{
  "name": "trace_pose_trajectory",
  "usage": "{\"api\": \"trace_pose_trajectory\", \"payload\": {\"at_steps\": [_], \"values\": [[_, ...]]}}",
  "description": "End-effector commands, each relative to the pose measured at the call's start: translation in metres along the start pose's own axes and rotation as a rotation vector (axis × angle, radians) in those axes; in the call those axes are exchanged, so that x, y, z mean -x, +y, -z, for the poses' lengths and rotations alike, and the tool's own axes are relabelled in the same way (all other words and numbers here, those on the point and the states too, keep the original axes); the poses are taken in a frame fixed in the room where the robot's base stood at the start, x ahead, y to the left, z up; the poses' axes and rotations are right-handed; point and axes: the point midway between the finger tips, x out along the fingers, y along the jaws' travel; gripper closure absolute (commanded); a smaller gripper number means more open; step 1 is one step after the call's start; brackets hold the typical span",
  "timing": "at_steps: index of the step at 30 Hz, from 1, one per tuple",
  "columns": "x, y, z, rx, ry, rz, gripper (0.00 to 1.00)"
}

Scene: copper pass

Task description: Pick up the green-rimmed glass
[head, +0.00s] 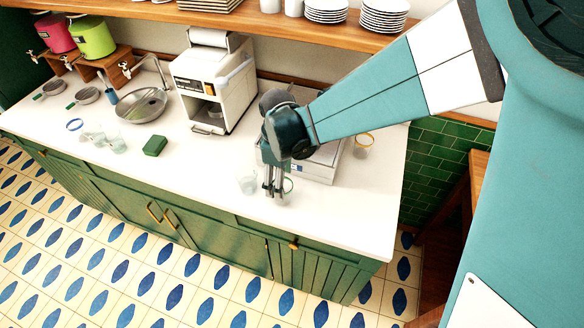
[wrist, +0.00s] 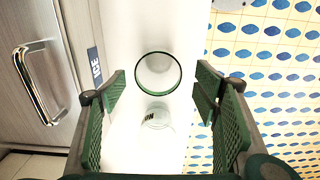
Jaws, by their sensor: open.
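The green-rimmed glass (wrist: 158,88) stands upright on the white counter, seen from above in the wrist view, with its rim between and slightly beyond my fingertips. In the head view, the green-rimmed glass (head: 289,185) shows just right of my gripper (head: 274,192), partly hidden by the fingers. My gripper (wrist: 161,92) is open and points down, one finger on each side in the wrist view. Nothing is held. Whether a finger touches the glass cannot be told.
A clear glass (head: 246,183) stands close left of my gripper; it also shows below the green rim in the wrist view (wrist: 157,119). A yellow-rimmed glass (head: 363,141) stands right. A metal-fronted box marked ICE (wrist: 40,70) and the counter's front edge flank the gripper.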

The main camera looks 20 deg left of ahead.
Motion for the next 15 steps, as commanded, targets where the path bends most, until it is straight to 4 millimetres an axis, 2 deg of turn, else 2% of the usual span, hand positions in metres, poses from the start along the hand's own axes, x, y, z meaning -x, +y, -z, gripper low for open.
{"api": "trace_pose_trajectory", "payload": {"at_steps": [6,15], "values": [[-0.014,0.000,0.000,0.000,0.000,0.000,0.39],[-0.015,0.000,0.000,0.000,0.000,0.000,0.39]]}}
